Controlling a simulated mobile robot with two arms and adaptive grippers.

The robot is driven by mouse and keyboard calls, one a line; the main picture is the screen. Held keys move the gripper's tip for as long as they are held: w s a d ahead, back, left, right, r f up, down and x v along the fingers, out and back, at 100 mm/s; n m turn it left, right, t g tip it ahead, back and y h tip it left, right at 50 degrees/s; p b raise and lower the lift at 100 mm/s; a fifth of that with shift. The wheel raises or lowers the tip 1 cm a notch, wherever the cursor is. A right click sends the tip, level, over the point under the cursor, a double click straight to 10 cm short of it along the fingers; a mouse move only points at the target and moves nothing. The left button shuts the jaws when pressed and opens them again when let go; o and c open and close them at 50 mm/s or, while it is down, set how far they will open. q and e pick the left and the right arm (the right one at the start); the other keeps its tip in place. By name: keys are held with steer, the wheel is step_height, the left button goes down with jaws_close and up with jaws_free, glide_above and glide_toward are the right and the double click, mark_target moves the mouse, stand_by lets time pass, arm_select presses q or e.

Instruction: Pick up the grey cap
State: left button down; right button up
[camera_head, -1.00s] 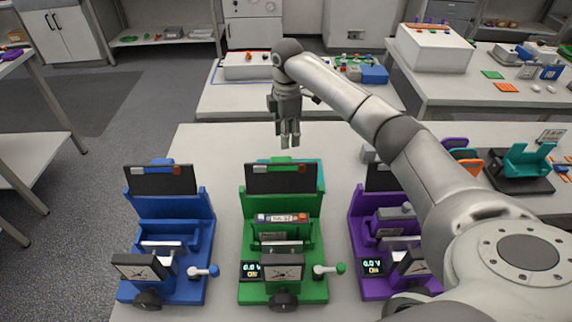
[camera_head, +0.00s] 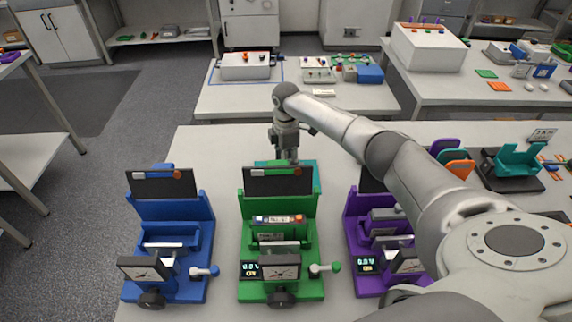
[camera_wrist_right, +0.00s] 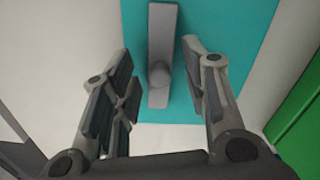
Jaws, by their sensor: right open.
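The grey cap (camera_wrist_right: 162,45) is a long grey bar with a round knob. In the right wrist view it lies on a teal mat (camera_wrist_right: 225,35), between the fingers of my right gripper (camera_wrist_right: 160,88). The fingers are open and spread on both sides of it, with gaps showing. In the head view my right gripper (camera_head: 287,158) points down over the teal mat (camera_head: 308,172), behind the green cycler; I cannot make out the cap there. My left gripper is in neither view.
The green cycler (camera_head: 310,245) stands just in front of the mat. A blue cycler (camera_head: 205,235) is to its left and a purple one (camera_head: 358,230) to its right. The table (camera_head: 215,145) left of the gripper is clear.

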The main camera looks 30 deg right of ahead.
steer(key=c, duration=0.9)
jaws_close()
